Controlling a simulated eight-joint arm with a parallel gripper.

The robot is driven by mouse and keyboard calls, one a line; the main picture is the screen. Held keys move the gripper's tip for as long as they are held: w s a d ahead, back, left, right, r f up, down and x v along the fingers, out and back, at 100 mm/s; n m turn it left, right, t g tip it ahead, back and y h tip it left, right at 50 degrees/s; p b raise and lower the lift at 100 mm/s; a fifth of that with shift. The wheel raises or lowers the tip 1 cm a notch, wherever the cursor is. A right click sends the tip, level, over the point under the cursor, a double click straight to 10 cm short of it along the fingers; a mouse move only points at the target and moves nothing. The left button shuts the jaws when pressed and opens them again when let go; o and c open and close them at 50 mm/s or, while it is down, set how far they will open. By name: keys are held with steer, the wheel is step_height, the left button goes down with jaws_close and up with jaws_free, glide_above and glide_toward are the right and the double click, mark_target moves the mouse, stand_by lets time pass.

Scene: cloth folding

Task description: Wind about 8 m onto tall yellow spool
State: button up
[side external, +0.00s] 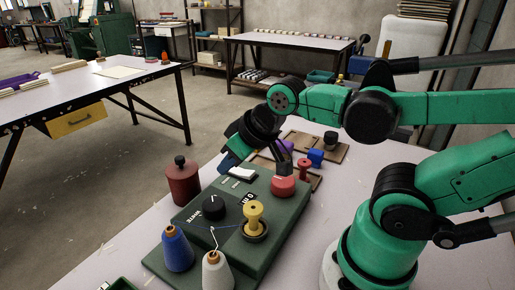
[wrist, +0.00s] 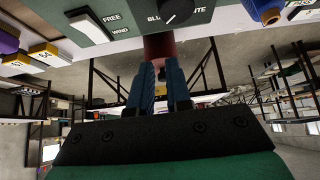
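The tall yellow spool (side external: 253,214) stands upright on the dark round seat of the green winding machine (side external: 185,256). A blue thread cone (side external: 177,250) and a white thread cone (side external: 217,272) stand at its near left; a thin thread runs toward the spool. The machine carries a black selector knob (side external: 213,207), a red knob (side external: 283,187) and a white switch (side external: 242,174). In the wrist view the black knob (wrist: 183,11) sits by the BLUE/WHITE lettering, and FREE and WIND labels show. My gripper (wrist: 160,72) is open and empty, over the machine's far side.
A dark red canister (side external: 183,184) stands left of the machine; it shows beyond my fingers in the wrist view (wrist: 160,48). Red (side external: 304,170), blue (side external: 316,158) and purple (side external: 286,147) spools lie around the brown trays behind.

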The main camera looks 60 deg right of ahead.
mark_target(283, 180)
steer(key=o, duration=1.1)
steer(key=d+g, duration=0.1)
steer(key=d, duration=0.1)
steer(key=s+d+f+g, duration=0.1)
steer(key=d, duration=0.1)
steer(key=s+d+f+n+g, duration=0.1)
steer(key=d, duration=0.1)
steer(key=shift+s+g+h, duration=0.1)
steer(key=shift+g+h, duration=0.3)
steer(key=shift+o, duration=0.3)
steer(key=s+d+g, duration=0.1)
steer(key=d, duration=0.1)
steer(key=s+d+f+n+g, duration=0.1)
steer(key=s+g, duration=0.1)
steer(key=shift+s+d+f+y, duration=0.1)
steer(key=shift+d+y, duration=0.3)
steer(key=shift+s+d+f, duration=0.1)
steer(key=shift+f, duration=2.7)
steer(key=c, duration=1.3)
